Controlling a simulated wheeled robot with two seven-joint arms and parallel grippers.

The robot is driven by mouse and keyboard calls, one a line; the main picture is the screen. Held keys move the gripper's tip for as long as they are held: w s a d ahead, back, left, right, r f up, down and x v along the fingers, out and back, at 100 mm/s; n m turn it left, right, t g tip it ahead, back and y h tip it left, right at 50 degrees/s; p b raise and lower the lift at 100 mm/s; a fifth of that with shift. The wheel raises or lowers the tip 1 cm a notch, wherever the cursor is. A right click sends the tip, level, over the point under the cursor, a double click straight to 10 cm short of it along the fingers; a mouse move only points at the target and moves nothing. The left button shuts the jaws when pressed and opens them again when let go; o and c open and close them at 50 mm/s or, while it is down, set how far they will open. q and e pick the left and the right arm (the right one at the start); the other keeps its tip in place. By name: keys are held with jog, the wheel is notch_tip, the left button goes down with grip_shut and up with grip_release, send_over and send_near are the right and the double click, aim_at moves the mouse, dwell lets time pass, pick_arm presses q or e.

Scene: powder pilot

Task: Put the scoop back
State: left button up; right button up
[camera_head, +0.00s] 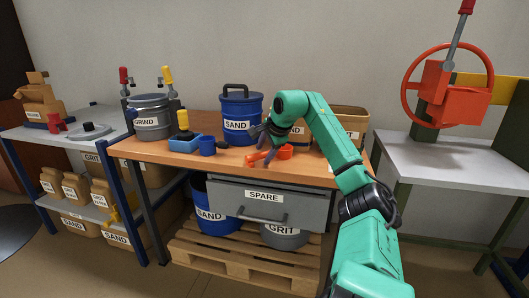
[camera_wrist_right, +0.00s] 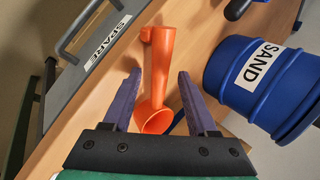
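The orange scoop (camera_head: 286,152) lies on the wooden bench top (camera_head: 150,152), near its front edge. In the right wrist view the scoop (camera_wrist_right: 161,50) lies lengthwise between my gripper's two fingers, with its bowl towards the palm and its handle reaching beyond the fingertips. My right gripper (camera_head: 262,151) is low over the bench at the scoop. In the right wrist view this gripper (camera_wrist_right: 159,73) is open, with a gap on both sides of the scoop. Part of the scoop is hidden by the gripper in the head view. My left gripper is not in view.
A blue SAND drum (camera_head: 240,108) stands behind the scoop; it also shows in the right wrist view (camera_wrist_right: 262,85). A grey SPARE drawer (camera_head: 300,207) is below the bench top.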

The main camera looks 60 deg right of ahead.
jog(key=shift+s+a+r, duration=0.1)
jog(key=shift+s+r, duration=0.1)
jog(key=shift+r, duration=0.2)
jog(key=v, duration=1.1)
jog(key=shift+s, duration=0.15)
